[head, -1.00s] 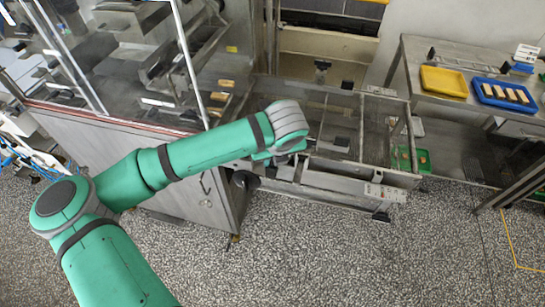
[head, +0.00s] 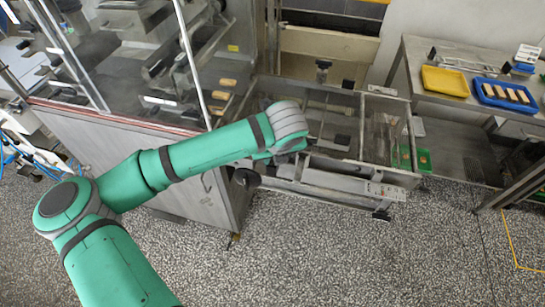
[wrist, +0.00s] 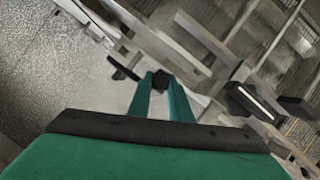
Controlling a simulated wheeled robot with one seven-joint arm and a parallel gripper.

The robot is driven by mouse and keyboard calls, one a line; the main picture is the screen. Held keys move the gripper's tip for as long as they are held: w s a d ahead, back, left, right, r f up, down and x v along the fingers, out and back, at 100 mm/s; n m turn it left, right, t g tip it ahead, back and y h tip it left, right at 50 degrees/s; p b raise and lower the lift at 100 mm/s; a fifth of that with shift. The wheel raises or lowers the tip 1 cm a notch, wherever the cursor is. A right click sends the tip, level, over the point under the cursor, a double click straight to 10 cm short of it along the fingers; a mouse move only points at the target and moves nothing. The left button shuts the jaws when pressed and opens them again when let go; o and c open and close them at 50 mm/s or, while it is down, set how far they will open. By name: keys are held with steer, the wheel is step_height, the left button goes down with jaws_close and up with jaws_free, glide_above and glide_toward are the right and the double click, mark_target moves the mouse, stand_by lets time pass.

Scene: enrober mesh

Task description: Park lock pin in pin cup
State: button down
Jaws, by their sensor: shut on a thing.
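My gripper shows in the wrist view (wrist: 160,88) with its two green fingers close together. It is shut on a small dark piece, the lock pin (wrist: 160,78), and only the dark end shows between the fingertips. In the head view my wrist hangs over the near left side of the metal frame and hides the fingertips and the pin. I cannot make out the pin cup for certain in either view.
The open metal frame (head: 345,182) lies below and right of my gripper. A dark knob-like part (wrist: 250,100) is on the right in the wrist view. A glass-sided machine stands left. A bench at right holds a yellow tray (head: 424,83) and a blue tray (head: 482,99).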

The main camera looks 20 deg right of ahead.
steer(key=shift+s+d+f, duration=0.2)
steer(key=shift+s+f, duration=0.15)
steer(key=shift+f, duration=0.3)
steer(key=c, duration=1.5)
jaws_free()
steer(key=shift+d, duration=0.1)
steer(key=shift+c, duration=0.2)
steer(key=shift+w+a, duration=0.1)
steer(key=shift+a, duration=0.3)
steer(key=v, duration=1.1)
steer(key=shift+w+d+r, duration=0.2)
steer(key=shift+d+r, duration=0.15)
steer(key=shift+r, duration=0.2)
steer(key=shift+w, duration=0.1)
